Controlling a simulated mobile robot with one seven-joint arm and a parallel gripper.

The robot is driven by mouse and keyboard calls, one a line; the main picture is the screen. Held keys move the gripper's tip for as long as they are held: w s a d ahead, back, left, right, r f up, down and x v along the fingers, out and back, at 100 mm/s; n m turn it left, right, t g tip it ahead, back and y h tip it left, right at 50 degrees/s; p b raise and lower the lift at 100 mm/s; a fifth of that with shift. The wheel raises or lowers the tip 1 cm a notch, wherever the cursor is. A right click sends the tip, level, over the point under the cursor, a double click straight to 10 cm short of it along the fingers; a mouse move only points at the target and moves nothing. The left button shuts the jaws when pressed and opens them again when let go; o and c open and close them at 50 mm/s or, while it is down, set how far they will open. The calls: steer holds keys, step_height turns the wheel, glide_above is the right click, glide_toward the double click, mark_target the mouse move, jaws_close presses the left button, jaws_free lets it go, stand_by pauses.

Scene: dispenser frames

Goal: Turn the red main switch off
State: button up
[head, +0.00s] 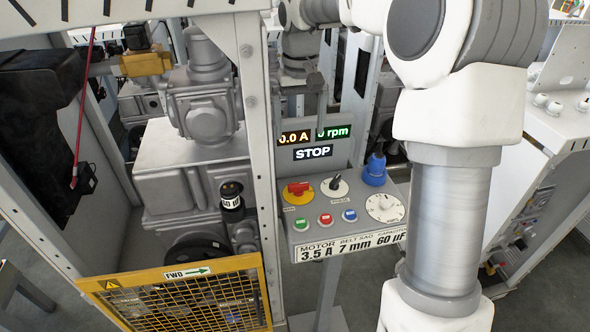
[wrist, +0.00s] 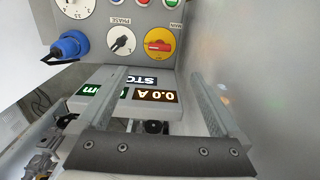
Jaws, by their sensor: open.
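The red main switch (head: 298,187) sits on a round yellow plate at the upper left of the grey control panel (head: 350,222). Its red handle lies roughly crosswise. In the wrist view the red switch (wrist: 158,45) shows near the top, right of centre, with its handle nearly level. My gripper (wrist: 158,76) is open and empty, its two fingers wide apart. The switch lies beyond the fingertips, between their lines, and they appear apart from it. The head view does not show the fingertips clearly.
Beside the switch are a black phase knob (head: 334,186), a blue plug (head: 375,170), a white dial (head: 384,207) and green, red and blue buttons. The display (head: 313,152) behind reads STOP and 0.0 A. A frame post and yellow mesh guard (head: 180,290) stand left.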

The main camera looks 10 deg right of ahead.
mark_target(298, 184)
steer(key=f, duration=1.7)
steer(key=shift+w+f, duration=0.25)
steer(key=shift+w, duration=0.1)
steer(key=c, duration=1.4)
